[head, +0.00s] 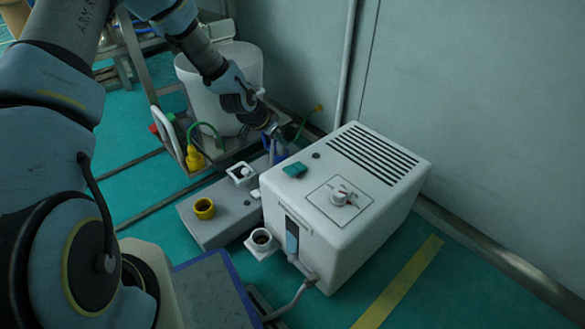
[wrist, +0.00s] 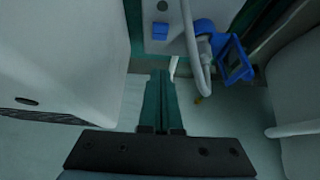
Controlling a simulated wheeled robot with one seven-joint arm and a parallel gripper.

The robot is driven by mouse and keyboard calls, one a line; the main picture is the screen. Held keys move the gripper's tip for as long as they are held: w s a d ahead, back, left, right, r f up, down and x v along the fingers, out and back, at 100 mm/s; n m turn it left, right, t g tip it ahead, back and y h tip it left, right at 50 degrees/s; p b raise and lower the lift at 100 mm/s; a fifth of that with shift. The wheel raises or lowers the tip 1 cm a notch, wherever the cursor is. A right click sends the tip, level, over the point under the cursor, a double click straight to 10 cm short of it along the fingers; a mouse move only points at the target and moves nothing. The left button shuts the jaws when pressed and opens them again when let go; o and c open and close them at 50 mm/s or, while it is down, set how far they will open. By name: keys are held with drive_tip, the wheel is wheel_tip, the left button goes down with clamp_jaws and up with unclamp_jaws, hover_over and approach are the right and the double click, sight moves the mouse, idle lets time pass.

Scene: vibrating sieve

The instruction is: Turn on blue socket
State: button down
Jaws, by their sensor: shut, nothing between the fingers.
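In the head view my gripper (head: 273,133) is at the far side of the white machine, above a partly hidden blue part (head: 280,156) that appears to be the blue socket. In the wrist view the shut, empty fingers (wrist: 161,75) point toward a grey panel (wrist: 172,45). The panel carries a small blue square piece (wrist: 160,31), perhaps a switch. To its right is the blue socket (wrist: 204,27) with a blue frame-like cover (wrist: 236,62) and a grey cable crossing in front. The fingertips appear apart from the blue parts.
The white machine (head: 390,215) with a red-marked knob (head: 341,195) stands close to my gripper; its side (wrist: 65,50) fills the wrist view's left. The grey board (head: 225,222) bears a yellow socket (head: 204,209) and white socket (head: 241,171). A white bucket (head: 205,90) stands behind.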

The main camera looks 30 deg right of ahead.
drive_tip(key=b+x, duration=0.5)
drive_tip(key=x, duration=0.5)
drive_tip(key=shift+d+f, duration=0.1)
drive_tip(key=shift+f, duration=0.3)
drive_tip(key=shift+a+f+b, duration=0.2)
drive_tip(key=shift+f+b, duration=0.25)
drive_tip(key=shift+f, duration=0.1)
drive_tip(key=shift+a+f+b, duration=0.2)
drive_tip(key=shift+f+b, duration=0.2)
drive_tip(key=shift+f, duration=0.15)
drive_tip(key=shift+a+f, duration=0.15)
drive_tip(key=shift+f, duration=0.3)
drive_tip(key=shift+s+a+f+h+b, duration=0.1)
drive_tip(key=shift+a+f+h+b, duration=0.25)
drive_tip(key=shift+f+h, duration=0.2)
drive_tip(key=shift+d+r, duration=0.1)
